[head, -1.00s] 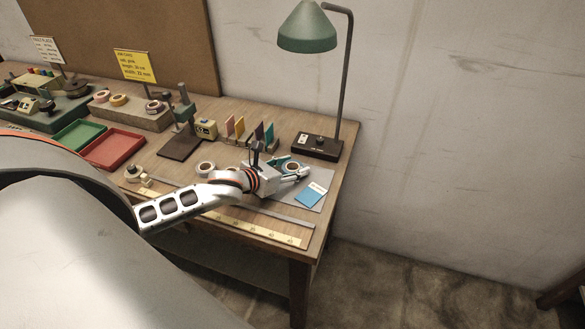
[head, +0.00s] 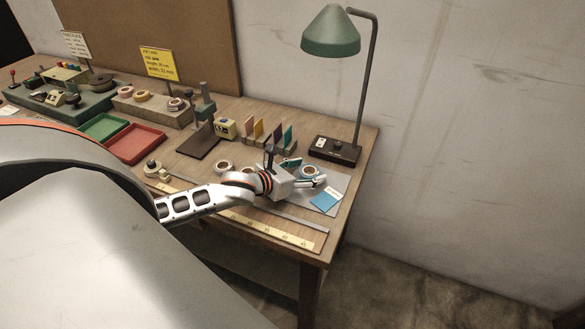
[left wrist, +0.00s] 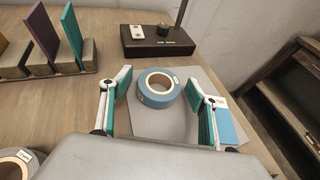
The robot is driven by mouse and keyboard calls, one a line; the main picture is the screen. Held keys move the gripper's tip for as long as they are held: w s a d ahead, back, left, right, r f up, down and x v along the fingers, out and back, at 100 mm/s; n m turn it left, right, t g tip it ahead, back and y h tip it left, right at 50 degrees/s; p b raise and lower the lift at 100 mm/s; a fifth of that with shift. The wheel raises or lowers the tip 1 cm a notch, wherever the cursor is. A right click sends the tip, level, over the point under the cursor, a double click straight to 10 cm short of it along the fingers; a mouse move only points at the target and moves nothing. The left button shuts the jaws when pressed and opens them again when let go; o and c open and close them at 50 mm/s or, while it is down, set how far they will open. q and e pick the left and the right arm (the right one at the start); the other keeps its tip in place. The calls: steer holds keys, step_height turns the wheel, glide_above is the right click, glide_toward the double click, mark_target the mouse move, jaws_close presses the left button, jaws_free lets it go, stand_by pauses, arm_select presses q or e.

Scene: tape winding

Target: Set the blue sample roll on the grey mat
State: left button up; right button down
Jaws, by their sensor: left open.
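The blue sample roll (left wrist: 160,99) lies flat on the grey mat (left wrist: 165,126) in the left wrist view, near the mat's far edge. My left gripper (left wrist: 158,95) is open, one finger on each side of the roll with gaps between. In the head view the left gripper (head: 308,174) is over the mat, and the roll (head: 309,170) shows between its fingers, partly hidden. A blue card (head: 326,200) with a white label lies on the mat's front right. My right gripper is not in view.
The lamp base (head: 334,150) stands behind the mat. A rack of coloured cards (head: 268,134) is at the back left. Another tape roll (head: 223,167) lies left of the gripper. A ruler strip (head: 262,228) runs along the front edge. The table ends just right of the mat.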

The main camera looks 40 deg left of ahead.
arm_select(q)
steer(key=v, duration=0.9)
steer(key=shift+s, duration=0.1)
steer(key=shift+v, duration=0.75)
steer(key=shift+s+r, duration=0.1)
steer(key=shift+s, duration=0.1)
